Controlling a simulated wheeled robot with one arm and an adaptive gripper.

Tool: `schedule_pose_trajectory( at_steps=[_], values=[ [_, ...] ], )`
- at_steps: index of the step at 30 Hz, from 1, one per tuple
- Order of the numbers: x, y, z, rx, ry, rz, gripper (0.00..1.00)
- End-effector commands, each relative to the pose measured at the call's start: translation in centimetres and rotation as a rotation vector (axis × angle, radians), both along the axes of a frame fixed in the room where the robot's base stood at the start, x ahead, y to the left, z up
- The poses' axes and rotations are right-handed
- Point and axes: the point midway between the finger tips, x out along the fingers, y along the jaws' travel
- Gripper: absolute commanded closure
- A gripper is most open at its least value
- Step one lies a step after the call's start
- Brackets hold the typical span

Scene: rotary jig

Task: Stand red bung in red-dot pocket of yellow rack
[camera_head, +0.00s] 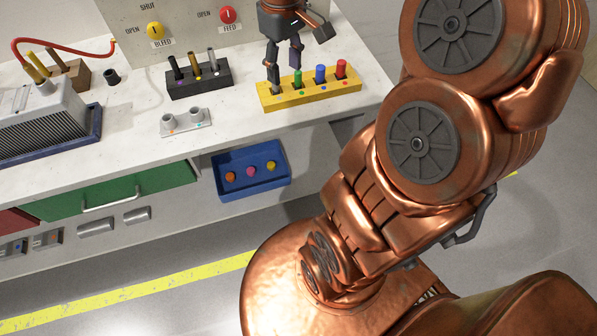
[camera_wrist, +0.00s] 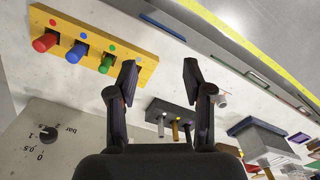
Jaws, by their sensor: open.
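The yellow rack (camera_head: 312,98) stands near the bench's front right edge; it also shows at upper left in the wrist view (camera_wrist: 120,47). The red bung (camera_head: 341,69) stands upright in the rack's right-end pocket, which has a red dot (camera_wrist: 53,22) beside it in the wrist view. The blue bung (camera_head: 320,75) and green bung (camera_head: 298,79) stand in the neighbouring pockets. My gripper (camera_wrist: 160,68) is open, with nothing between its fingers. In the head view my gripper (camera_head: 285,74) is over the rack's left end, away from the red bung; a finger partly hides that end.
A dark block with several pegs (camera_head: 200,83) and a pale two-hole holder (camera_head: 186,122) stand left of the rack. A blue bin (camera_head: 251,186) with coloured knobs hangs on the bench front. The valve panel (camera_head: 190,30) rises behind. Bare bench top lies between them.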

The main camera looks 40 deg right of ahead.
Motion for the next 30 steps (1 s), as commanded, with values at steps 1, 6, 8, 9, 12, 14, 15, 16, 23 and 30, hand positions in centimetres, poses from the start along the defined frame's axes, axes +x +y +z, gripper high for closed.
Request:
schedule_pose_trajectory(
  at_steps=[1,6,8,9,12,14,15,16,23,30],
  values=[
    [-1.6,1.8,-0.1,-0.004,0.009,0.007,0.49],
    [-6.7,6.4,-1.3,-0.015,0.046,-0.016,0.49],
    [-8.8,7.7,-2.0,-0.020,0.062,-0.034,0.49],
    [-10.1,8.3,-2.4,-0.024,0.073,-0.049,0.49],
    [-13.4,9.7,-3.6,-0.033,0.095,-0.090,0.49],
    [-15.1,10.2,-4.3,-0.037,0.108,-0.117,0.49],
    [-16.0,10.4,-4.6,-0.039,0.112,-0.135,0.49],
    [-16.6,10.6,-4.9,-0.039,0.114,-0.146,0.49],
    [-19.0,11.1,-6.0,-0.045,0.133,-0.199,0.49],
    [-19.1,11.1,-6.1,-0.044,0.133,-0.201,0.49]
  ],
)
